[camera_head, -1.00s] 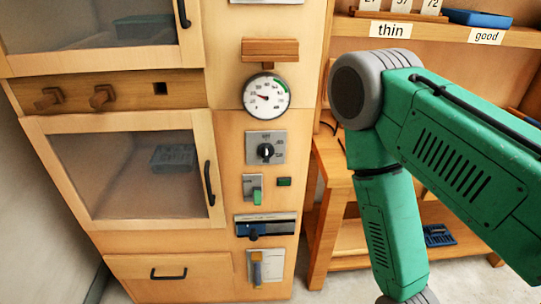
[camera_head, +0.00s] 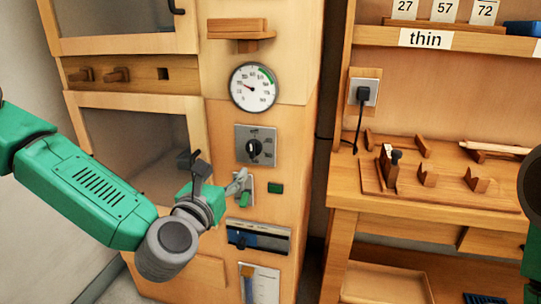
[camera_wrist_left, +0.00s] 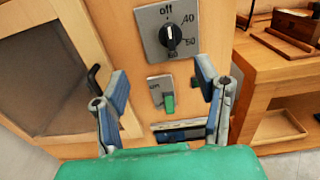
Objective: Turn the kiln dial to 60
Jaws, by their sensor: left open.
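The kiln dial (camera_head: 254,148) is a black knob on a grey plate on the kiln front, below the round gauge. It also shows in the left wrist view (camera_wrist_left: 171,38), where its plate reads off, 40, 50 and 60. The knob stands upright, seemingly toward off. My left gripper (camera_head: 216,168) is open and empty, below and left of the dial, in front of the green switch. In the left wrist view its fingers (camera_wrist_left: 160,76) stand apart, below the dial and not touching it. My right gripper is out of view.
A green switch (camera_wrist_left: 169,104) sits under the dial. A round gauge (camera_head: 253,87) and a wooden ledge (camera_head: 240,30) are above. A blue slider panel (camera_head: 258,237) is lower. A workbench (camera_head: 400,200) with wooden stands is at right.

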